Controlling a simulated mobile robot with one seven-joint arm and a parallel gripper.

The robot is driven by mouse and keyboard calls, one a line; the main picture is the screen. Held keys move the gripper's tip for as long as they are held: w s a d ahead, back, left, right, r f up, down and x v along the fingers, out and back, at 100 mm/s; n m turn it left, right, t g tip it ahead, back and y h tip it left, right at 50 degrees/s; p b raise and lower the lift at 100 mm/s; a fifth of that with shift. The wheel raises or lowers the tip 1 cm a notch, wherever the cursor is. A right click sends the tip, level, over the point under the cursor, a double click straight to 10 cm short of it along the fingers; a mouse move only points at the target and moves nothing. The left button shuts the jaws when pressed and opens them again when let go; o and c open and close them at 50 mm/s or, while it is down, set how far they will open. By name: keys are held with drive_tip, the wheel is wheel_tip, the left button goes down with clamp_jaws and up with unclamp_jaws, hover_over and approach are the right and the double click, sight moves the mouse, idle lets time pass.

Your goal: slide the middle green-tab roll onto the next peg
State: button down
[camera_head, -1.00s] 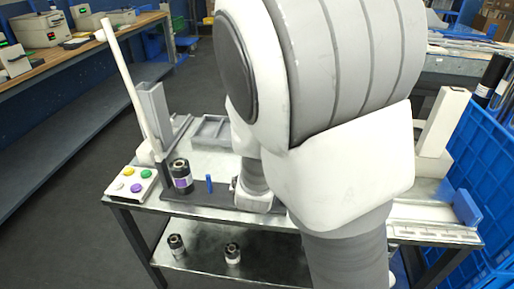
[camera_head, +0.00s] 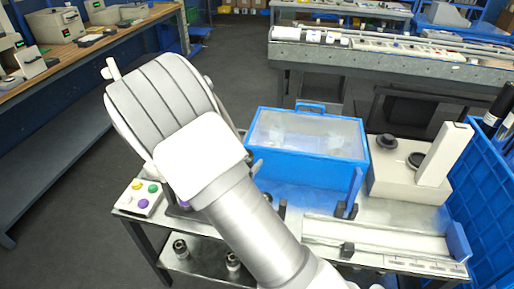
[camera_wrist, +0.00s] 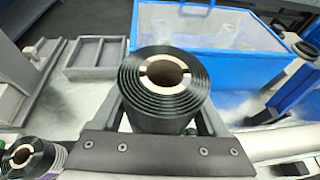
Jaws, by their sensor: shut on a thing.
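A black roll with a pale cardboard core (camera_wrist: 160,105) is clamped between the two fingers of my gripper (camera_wrist: 163,116) in the wrist view. I see its top end; no green tab shows from this side. A second black roll (camera_wrist: 38,158) stands at the lower left of the wrist view, apart from the held one. In the head view my arm covers the gripper and the held roll. The peg under or near the held roll is hidden, so I cannot tell whether the roll is on one.
A blue bin with a clear lid (camera_head: 305,172) stands behind the work area and also shows in the wrist view (camera_wrist: 215,65). A grey tray (camera_wrist: 97,57) lies left of it. A button box (camera_head: 138,196) sits at the left edge. Two rolls (camera_head: 180,249) (camera_head: 233,261) stand on the lower shelf.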

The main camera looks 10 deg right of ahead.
drive_tip(key=shift+a+r+p, duration=0.25)
drive_tip(key=shift+a+p, duration=0.25)
drive_tip(key=shift+p, duration=0.3)
drive_tip(key=p, duration=0.1)
drive_tip(key=a+f+m+h+p, duration=0.1)
drive_tip(key=shift+s+f+g+p, duration=0.1)
drive_tip(key=shift+s+g+p, duration=0.2)
drive_tip(key=shift+s+a+f+m+h+p, duration=0.15)
drive_tip(key=shift+s+a+f+p, duration=0.1)
drive_tip(key=shift+f+p, duration=0.2)
drive_tip(key=shift+s+a+f+m+h+p, duration=0.15)
drive_tip(key=shift+s+f+p, duration=0.05)
drive_tip(key=shift+f+p, duration=0.2)
drive_tip(key=shift+f+b, duration=1.2)
drive_tip(key=shift+f, duration=0.85)
drive_tip(key=shift+f+b, duration=2.5)
drive_tip(key=shift+f, duration=0.25)
unclamp_jaws()
drive_tip(key=shift+s, duration=0.1)
drive_tip(key=v, duration=1.7)
drive_tip(key=shift+r, duration=0.35)
